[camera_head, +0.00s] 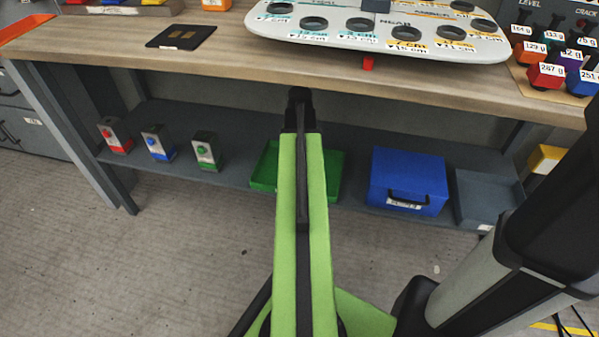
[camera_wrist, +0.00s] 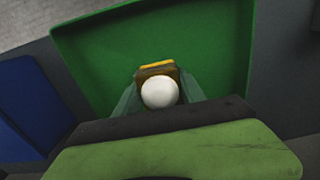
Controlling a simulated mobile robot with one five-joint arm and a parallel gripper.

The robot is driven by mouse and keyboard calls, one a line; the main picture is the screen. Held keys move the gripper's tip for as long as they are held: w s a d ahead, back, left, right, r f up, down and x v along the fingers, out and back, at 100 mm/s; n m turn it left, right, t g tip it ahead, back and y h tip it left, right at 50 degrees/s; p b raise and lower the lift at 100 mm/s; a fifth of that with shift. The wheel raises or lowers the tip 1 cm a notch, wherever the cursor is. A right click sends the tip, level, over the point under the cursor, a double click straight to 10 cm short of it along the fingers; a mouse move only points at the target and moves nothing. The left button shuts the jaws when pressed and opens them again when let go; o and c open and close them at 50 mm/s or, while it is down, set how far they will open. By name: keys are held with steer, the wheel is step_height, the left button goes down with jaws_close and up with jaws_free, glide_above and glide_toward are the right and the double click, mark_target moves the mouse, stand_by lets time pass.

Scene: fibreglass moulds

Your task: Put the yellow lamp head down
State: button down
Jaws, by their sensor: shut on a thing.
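My gripper (camera_wrist: 158,82) shows in the wrist view, its two pale fingers shut on the yellow lamp head (camera_wrist: 156,66). The lamp head has a yellow edge, a brownish body and a round white bulb facing the camera. It is held over the floor of a green tray (camera_wrist: 105,55); I cannot tell whether it touches the floor. In the head view the green tray (camera_head: 333,178) sits on the lower shelf, partly covered by my arm. My gripper and the lamp head are hidden there.
On the shelf (camera_head: 240,180), a blue box (camera_head: 407,181) and a grey bin (camera_head: 487,198) stand right of the tray. Three small boxes with red, blue and green parts stand left, the green one (camera_head: 206,151) nearest. The bench top (camera_head: 250,55) overhangs the shelf.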

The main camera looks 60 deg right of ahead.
steer(key=shift+f+b, duration=2.25)
steer(key=shift+b, duration=0.05)
steer(key=c, duration=0.7)
jaws_free()
steer(key=shift+r, duration=0.1)
step_height(320, 180, up, 9)
steer(key=p, duration=0.9)
steer(key=shift+f, duration=0.3)
